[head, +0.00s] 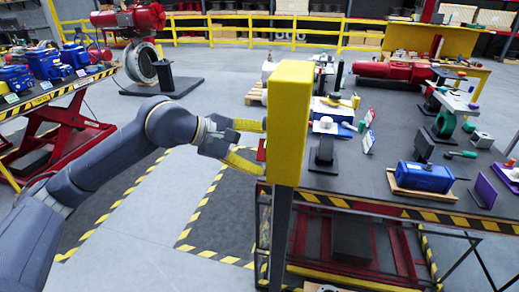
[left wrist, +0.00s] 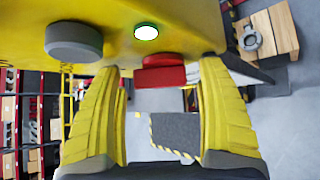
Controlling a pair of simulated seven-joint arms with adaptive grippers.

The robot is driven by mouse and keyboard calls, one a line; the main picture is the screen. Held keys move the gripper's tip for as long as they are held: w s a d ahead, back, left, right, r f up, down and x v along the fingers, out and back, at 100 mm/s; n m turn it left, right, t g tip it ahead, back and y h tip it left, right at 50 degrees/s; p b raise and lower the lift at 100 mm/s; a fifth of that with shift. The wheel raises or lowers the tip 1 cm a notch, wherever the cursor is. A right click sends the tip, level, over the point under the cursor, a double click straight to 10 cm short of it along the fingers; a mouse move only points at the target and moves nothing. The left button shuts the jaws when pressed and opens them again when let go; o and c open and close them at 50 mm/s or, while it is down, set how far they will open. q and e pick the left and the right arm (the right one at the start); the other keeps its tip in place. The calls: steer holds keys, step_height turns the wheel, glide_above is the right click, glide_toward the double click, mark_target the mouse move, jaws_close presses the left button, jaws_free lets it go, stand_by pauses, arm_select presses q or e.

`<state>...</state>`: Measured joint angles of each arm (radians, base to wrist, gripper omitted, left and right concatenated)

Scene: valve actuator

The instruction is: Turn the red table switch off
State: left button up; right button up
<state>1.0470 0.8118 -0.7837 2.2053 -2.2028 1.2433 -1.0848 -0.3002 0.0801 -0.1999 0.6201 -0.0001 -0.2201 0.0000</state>
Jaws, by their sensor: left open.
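A yellow control box (head: 289,120) stands on a dark post at the front edge of the table. The red switch (left wrist: 160,77) is on the box's face in the left wrist view, between the two yellow fingers. In the head view a bit of red (head: 261,150) shows at the box's left side. My left gripper (head: 254,147) is open, its fingers pointing at that side, above and below the red part. Whether a finger touches the switch I cannot tell. A grey round knob (left wrist: 74,40) and a lit white-green button (left wrist: 146,32) sit on the same face.
The dark table (head: 350,183) to the right of the box holds several valves and actuators, including a blue one (head: 424,177). A red lift cart (head: 52,135) stands at the left. The floor between them is mostly clear.

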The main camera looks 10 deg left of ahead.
arm_select(q)
steer(key=shift+c, duration=0.3)
steer(key=c, duration=1.1)
steer(key=shift+g, duration=0.3)
steer(key=shift+w+n+g+y, duration=0.1)
steer(key=shift+n+g+y, duration=0.2)
steer(key=shift+n+g, duration=0.65)
steer(key=n+g, duration=0.1)
steer(key=g, duration=0.2)
steer(key=shift+d+f+n+g+y, duration=0.1)
steer(key=shift+n+g+y, duration=0.2)
steer(key=shift+n+g, duration=0.05)
steer(key=n+g, duration=0.1)
steer(key=g, duration=0.2)
steer(key=shift+f+n+g, duration=0.2)
steer(key=shift+n+g, duration=0.1)
steer(key=shift+n, duration=0.1)
steer(key=shift+f+n+g, duration=0.1)
steer(key=shift+n+g, duration=0.8)
steer(key=shift+g, duration=0.8)
